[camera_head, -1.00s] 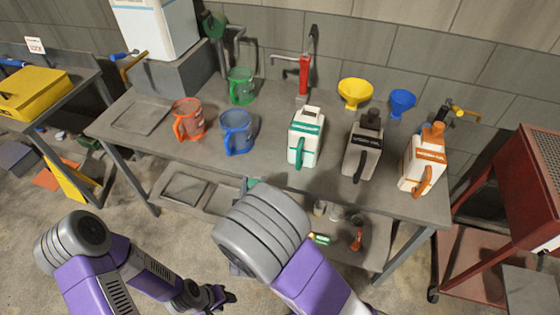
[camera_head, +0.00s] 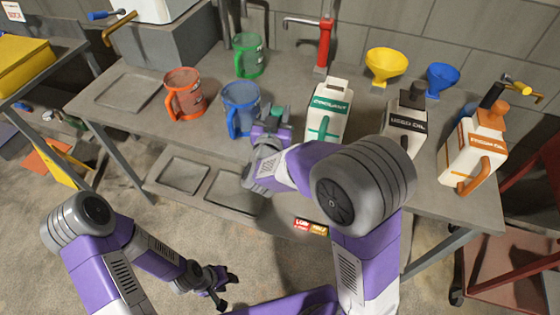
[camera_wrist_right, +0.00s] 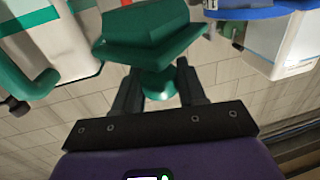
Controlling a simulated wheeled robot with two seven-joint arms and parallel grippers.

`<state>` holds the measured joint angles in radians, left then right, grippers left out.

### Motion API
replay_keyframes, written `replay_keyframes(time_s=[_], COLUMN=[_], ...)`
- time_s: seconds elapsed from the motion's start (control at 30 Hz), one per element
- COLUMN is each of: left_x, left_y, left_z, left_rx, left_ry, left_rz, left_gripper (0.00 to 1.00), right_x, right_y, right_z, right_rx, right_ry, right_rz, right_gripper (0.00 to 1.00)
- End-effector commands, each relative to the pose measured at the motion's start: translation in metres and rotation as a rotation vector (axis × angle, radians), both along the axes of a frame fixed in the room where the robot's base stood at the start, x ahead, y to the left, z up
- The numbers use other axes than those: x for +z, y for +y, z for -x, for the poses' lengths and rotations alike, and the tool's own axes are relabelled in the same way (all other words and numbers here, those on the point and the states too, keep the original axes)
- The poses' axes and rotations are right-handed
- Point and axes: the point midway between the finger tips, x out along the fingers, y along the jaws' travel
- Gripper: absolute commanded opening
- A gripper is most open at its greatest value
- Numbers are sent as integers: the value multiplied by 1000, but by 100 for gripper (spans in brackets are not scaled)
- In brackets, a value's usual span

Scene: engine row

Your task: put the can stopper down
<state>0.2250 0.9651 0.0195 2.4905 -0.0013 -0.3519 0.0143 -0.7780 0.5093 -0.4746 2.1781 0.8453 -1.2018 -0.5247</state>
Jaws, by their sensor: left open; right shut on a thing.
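The green can stopper (camera_head: 278,112) is in my right gripper (camera_head: 272,127), near the table's front edge between the blue jug and the coolant can. In the right wrist view the stopper (camera_wrist_right: 152,40) shows a broad green top and a round lower part, with the fingers of my right gripper (camera_wrist_right: 157,88) shut on it. The white coolant can (camera_head: 327,108) with green handle stands upright just right of the gripper. My left gripper (camera_head: 220,288) is open and empty, low in front of the table.
The grey table (camera_head: 130,95) holds an orange jug (camera_head: 184,92), a blue jug (camera_head: 240,106), a green jug (camera_head: 249,55), a used-oil can (camera_head: 406,120) and an orange-trimmed can (camera_head: 474,150). Yellow (camera_head: 385,64) and blue (camera_head: 442,78) funnels stand behind.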

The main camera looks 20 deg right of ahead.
Motion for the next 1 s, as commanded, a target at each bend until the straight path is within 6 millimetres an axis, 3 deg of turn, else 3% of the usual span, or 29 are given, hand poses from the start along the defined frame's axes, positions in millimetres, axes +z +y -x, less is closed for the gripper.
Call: replay_keyframes(time_s=[0.17, 0.4, 0.63, 0.8, 1.0], left_x=[-15, -34, -40, -52, -52], left_y=[0, 0, 0, 0, 0], left_z=[0, 0, 0, 0, 0], left_rx=[-1, -1, 0, -1, 0], left_ry=[-1, -1, -1, -1, -1], left_rz=[0, 0, 0, 0, 0], left_gripper=[43, 43, 43, 43, 43], right_x=[-9, -53, -70, -96, -98], right_y=[-9, -9, -9, -9, -9], right_z=[-5, -5, -5, -5, -5], right_rx=[-9, -9, -10, -9, -9], right_ry=[-2, -1, -3, 0, -5], right_rz=[5, 7, 5, 7, 3], right_gripper=[9, 9, 9, 9, 9])
